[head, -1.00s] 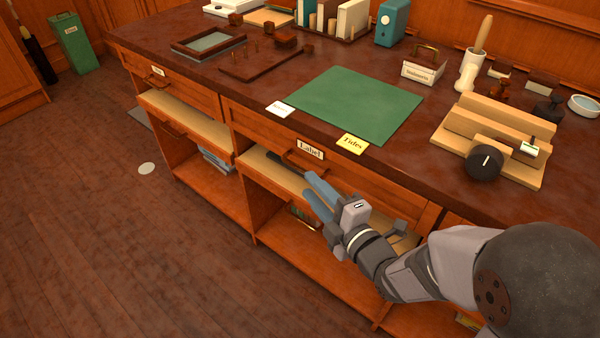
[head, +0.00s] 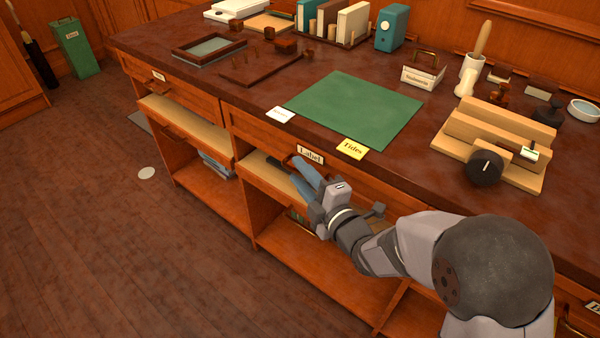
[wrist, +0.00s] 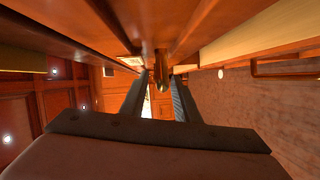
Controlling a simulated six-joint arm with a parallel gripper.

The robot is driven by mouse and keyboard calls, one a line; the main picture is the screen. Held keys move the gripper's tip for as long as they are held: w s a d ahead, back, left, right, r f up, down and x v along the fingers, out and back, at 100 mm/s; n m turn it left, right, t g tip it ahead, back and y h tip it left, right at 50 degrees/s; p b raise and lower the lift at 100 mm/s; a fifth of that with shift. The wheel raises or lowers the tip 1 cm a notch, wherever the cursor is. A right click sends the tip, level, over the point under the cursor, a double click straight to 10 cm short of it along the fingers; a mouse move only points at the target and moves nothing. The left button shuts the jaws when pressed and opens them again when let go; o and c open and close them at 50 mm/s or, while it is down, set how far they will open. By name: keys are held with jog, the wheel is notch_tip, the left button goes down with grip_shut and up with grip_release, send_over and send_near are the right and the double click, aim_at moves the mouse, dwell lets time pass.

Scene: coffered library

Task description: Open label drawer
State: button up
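The label drawer (head: 345,177) is a wooden drawer front below the desktop, marked by a white "Label" card (head: 311,155). It looks shut, flush with the desk front. Its dark bow handle (head: 290,160) is just left of the card, partly hidden by my fingers. My gripper (head: 296,170) is at the handle, with its blue-grey fingers pointing toward it. In the wrist view the fingers are apart, and the handle (wrist: 161,70) shows between or just beyond their tips. I cannot tell whether they touch it.
Below the drawer is a pale pull-out board (head: 258,172) above an open shelf bay. Another drawer (head: 180,93) and board are to the left. The desktop holds a green mat (head: 355,106), a yellow "Tides" card (head: 352,149) and a wooden block with a dial (head: 484,167).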

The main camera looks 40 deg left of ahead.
jog(key=shift+w+a, duration=0.1)
jog(key=shift+a, duration=0.15)
grip_shut()
jog(key=s+b, duration=0.1)
jog(key=s, duration=2.6)
jog(key=shift+s+b, duration=0.35)
jog(key=shift+s, duration=0.05)
jog(key=shift+f, duration=0.1)
grip_release()
